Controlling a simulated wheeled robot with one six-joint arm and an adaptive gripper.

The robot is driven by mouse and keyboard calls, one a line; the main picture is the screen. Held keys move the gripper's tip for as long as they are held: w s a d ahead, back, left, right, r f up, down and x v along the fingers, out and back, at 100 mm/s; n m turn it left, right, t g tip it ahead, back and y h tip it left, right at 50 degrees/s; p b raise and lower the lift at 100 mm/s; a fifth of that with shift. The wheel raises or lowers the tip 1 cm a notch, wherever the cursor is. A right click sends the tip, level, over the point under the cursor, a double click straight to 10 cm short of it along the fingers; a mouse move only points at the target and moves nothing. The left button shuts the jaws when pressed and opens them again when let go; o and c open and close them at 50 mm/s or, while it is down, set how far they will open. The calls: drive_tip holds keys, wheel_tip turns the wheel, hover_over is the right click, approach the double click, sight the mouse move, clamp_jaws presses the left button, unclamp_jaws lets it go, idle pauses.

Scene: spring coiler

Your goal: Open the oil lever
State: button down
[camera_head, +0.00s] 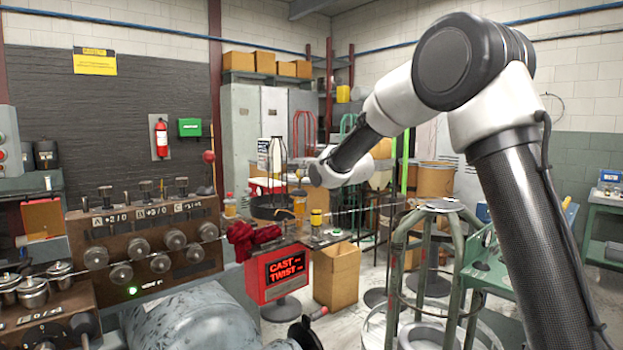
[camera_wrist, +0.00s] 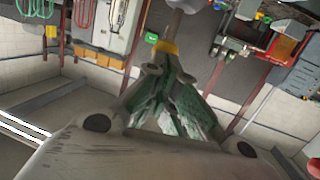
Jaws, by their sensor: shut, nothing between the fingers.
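My gripper (camera_wrist: 162,55) is shut and empty in the wrist view, its two fingers meeting at the tip. A yellow piece shows right at the fingertips; I cannot tell whether they touch it. In the head view my arm reaches from the right toward the middle, and the gripper is too small to make out clearly. I cannot pick out the oil lever for certain in either view. A small amber container (camera_head: 299,201) and a yellow-topped can (camera_head: 316,217) stand on the machine below my wrist.
The brown coiler panel (camera_head: 150,225) with rollers and knobs fills the left. A red cloth (camera_head: 250,238) lies by the red "CAST TWIST" sign (camera_head: 285,268). A cardboard box (camera_head: 337,273) stands on the floor, and a green metal stand (camera_head: 400,270) is at right.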

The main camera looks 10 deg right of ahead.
sight(299, 170)
drive_tip(key=shift+w+a+r+g, duration=0.25)
drive_tip(key=shift+w+a, duration=0.25)
drive_tip(key=shift+w, duration=0.25)
drive_tip(key=shift+w+a+r+g, duration=0.2)
drive_tip(key=shift+w+a, duration=0.3)
drive_tip(key=shift+w, duration=0.25)
drive_tip(key=shift+w+a+r, duration=0.15)
drive_tip(key=shift+w, duration=0.1)
drive_tip(key=shift+a, duration=0.1)
